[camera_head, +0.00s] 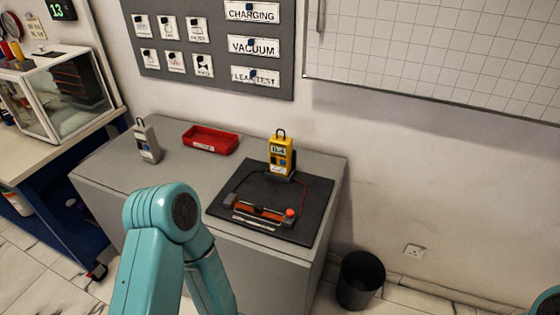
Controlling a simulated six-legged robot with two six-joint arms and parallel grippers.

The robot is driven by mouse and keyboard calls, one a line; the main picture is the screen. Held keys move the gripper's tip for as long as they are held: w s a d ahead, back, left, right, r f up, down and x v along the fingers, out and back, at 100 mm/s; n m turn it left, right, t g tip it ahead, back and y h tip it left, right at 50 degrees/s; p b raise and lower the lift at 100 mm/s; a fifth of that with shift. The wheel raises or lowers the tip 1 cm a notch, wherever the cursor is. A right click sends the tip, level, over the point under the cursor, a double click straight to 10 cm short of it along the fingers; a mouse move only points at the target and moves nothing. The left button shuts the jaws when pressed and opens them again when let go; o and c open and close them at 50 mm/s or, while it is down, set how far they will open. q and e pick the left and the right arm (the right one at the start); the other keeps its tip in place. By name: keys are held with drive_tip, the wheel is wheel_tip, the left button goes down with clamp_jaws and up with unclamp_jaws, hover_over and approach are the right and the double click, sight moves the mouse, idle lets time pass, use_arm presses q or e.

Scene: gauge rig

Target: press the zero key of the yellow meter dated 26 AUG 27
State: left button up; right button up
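A yellow meter (290,158) stands upright at the back of a black mat (314,207) on the grey cabinet. It has a dark carry loop on top, a small lit display, and blue and white marks on its front. Its keys and any date are too small to read. A red lead runs from near it to an orange-and-metal fixture (258,210) with a red knob on the mat. A grey meter (147,142) stands at the left of the cabinet top. Neither gripper shows; only bent teal links of my arm are in front of the cabinet.
A red tray (210,140) lies between the two meters. The grey cabinet top (180,172) is bare around it. A clear-walled case (30,105) stands on the left bench. A black bin (360,280) stands on the floor at right.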

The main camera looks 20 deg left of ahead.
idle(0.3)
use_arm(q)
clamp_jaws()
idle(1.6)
